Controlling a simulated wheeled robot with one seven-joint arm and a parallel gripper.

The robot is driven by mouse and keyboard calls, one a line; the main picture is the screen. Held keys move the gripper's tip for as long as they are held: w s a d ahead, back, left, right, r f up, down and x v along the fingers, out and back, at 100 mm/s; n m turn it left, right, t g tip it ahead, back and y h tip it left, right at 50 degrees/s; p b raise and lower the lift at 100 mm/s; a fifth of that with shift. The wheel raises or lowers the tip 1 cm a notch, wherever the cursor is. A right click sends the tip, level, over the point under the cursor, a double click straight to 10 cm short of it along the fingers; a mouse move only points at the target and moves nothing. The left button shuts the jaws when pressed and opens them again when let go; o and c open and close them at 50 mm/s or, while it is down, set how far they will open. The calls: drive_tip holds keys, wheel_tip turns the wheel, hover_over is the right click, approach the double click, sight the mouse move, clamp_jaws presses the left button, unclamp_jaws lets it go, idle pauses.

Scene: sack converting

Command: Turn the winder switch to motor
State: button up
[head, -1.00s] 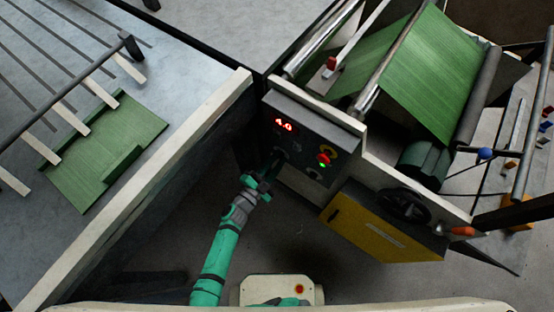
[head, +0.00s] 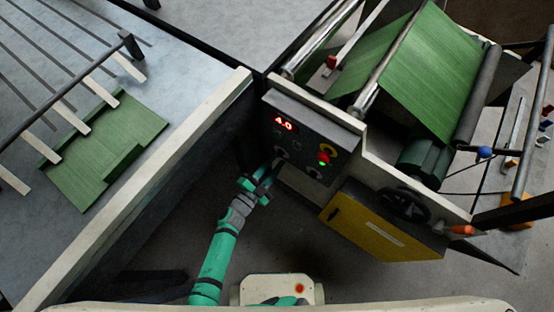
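A dark control panel (head: 305,128) on the near face of the machine carries a red display reading 4.0, a red button on a yellow ring (head: 326,154), a green light and several dark round knobs. One knob with a pale ring (head: 282,153) sits at the panel's lower left, just beyond my gripper. Which knob is the winder switch, and where it points, is too small to tell. My green gripper (head: 270,169) is just short of that knob, its two fingers pointing at the panel with a gap between them. It seems to hold nothing.
A green sheet (head: 435,75) runs over the machine's rollers. At left, a pale-edged table (head: 170,165) bears a folded green piece (head: 105,150).

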drive_tip(key=v, duration=0.9)
idle(0.3)
drive_tip(key=s+r+n+t+y, duration=0.1)
drive_tip(key=s+r+n+y, duration=0.55)
drive_tip(key=s, duration=0.75)
drive_tip(key=s+d+r+n+y, duration=0.2)
drive_tip(key=s+r+n, duration=0.1)
drive_tip(key=r+n, duration=0.2)
drive_tip(key=s+d+r+n+y, duration=0.2)
drive_tip(key=r+n, duration=0.3)
drive_tip(key=r, duration=0.3)
drive_tip(key=shift+s+d, duration=0.8)
drive_tip(key=shift+s, duration=0.05)
drive_tip(key=shift+d, duration=0.1)
